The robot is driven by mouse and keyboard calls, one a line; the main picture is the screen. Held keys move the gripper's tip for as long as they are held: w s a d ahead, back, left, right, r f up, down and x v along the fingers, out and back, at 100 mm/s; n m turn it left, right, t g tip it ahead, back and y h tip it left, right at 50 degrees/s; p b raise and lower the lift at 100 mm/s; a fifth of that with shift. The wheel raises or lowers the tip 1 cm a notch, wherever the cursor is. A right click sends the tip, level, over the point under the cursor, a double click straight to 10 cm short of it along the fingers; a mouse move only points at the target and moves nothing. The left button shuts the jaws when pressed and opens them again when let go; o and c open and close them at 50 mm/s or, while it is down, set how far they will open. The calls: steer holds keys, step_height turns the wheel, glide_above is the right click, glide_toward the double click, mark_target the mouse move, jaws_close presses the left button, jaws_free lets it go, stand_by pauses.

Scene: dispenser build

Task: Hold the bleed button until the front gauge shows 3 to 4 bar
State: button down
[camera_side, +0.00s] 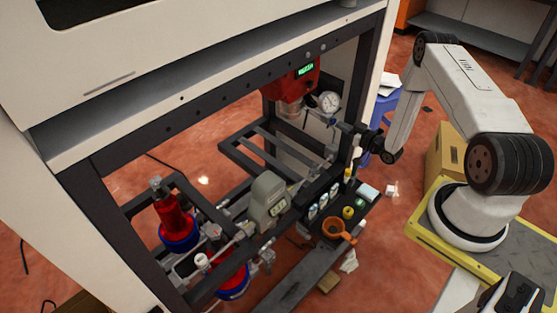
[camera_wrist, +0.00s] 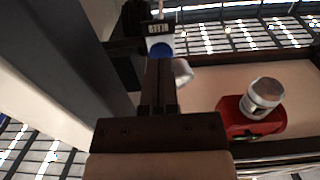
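The round white-faced gauge (camera_side: 329,101) stands on the fitting below the red unit. Its needle is too small to read. My gripper (camera_side: 342,127) is just below and to the right of the gauge, inside the frame's far right post. In the wrist view my gripper's two dark fingers (camera_wrist: 160,88) lie together with no clear gap and nothing visible between them. A round blue part (camera_wrist: 160,50), perhaps the bleed button, shows right at the fingertips. I cannot tell whether they touch or press it. A pale round part (camera_wrist: 182,71) sits just right of the tips.
The red unit (camera_side: 291,84) has a green display; its red body and metal cup (camera_wrist: 265,93) show in the wrist view. A dark tray (camera_side: 357,216) holds bottles and an orange funnel (camera_side: 338,230). A grey meter (camera_side: 266,195) stands left of it. Dark frame posts are close to my gripper.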

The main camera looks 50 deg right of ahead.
steer(key=shift+w, duration=0.6)
stand_by(0.4)
steer(key=shift+s, duration=0.15)
stand_by(0.7)
steer(key=shift+s, duration=0.7)
steer(key=shift+s, duration=0.1)
stand_by(1.4)
steer(key=s, duration=0.5)
steer(key=shift+s, duration=0.4)
steer(key=shift+w, duration=0.1)
